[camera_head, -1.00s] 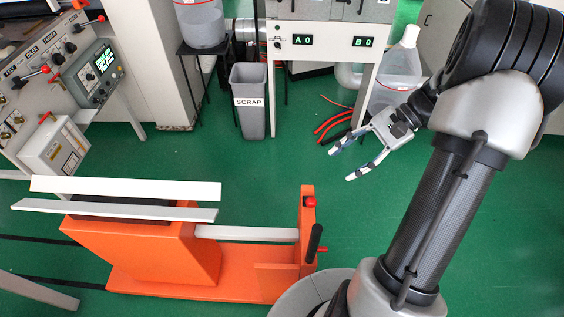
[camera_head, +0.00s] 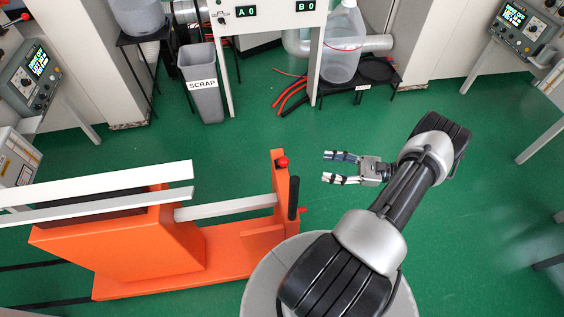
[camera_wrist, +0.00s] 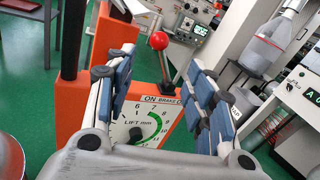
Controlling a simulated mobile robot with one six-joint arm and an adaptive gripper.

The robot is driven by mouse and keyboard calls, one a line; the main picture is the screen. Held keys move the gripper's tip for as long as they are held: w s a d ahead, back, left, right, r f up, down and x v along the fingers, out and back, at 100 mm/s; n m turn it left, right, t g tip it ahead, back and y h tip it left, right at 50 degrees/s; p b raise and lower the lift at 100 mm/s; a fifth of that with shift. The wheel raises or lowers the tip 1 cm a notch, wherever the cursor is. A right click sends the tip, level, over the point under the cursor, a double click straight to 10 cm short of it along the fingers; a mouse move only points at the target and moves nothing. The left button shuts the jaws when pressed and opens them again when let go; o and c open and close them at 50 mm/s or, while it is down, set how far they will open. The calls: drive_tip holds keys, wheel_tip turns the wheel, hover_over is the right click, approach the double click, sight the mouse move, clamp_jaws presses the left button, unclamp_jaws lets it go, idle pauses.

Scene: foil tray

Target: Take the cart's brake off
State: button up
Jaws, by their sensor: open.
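The orange cart (camera_head: 120,245) stands at the lower left in the head view, with white rails on top. Its upright post (camera_head: 280,188) carries the brake lever, whose red ball knob (camera_head: 282,162) shows at the top. In the wrist view the red knob (camera_wrist: 158,40) sits on a thin lever above the label "ON BRAKE" (camera_wrist: 161,99); the label's right end is partly hidden by a finger. The lever leans left, toward "ON". My gripper (camera_head: 326,167) is open and empty, right of the post and apart from it. In the wrist view the knob appears between the fingers (camera_wrist: 160,68).
A black handle (camera_head: 293,198) stands on the post's right side. A "LIFT mm" dial (camera_wrist: 140,127) lies below the brake label. A grey SCRAP bin (camera_head: 203,95) and red hoses (camera_head: 290,97) lie behind.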

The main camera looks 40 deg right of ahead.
sight(284, 161)
drive_tip(key=b+x, duration=0.1)
drive_tip(key=x, duration=1.4)
drive_tip(key=shift+a, duration=0.1)
clamp_jaws()
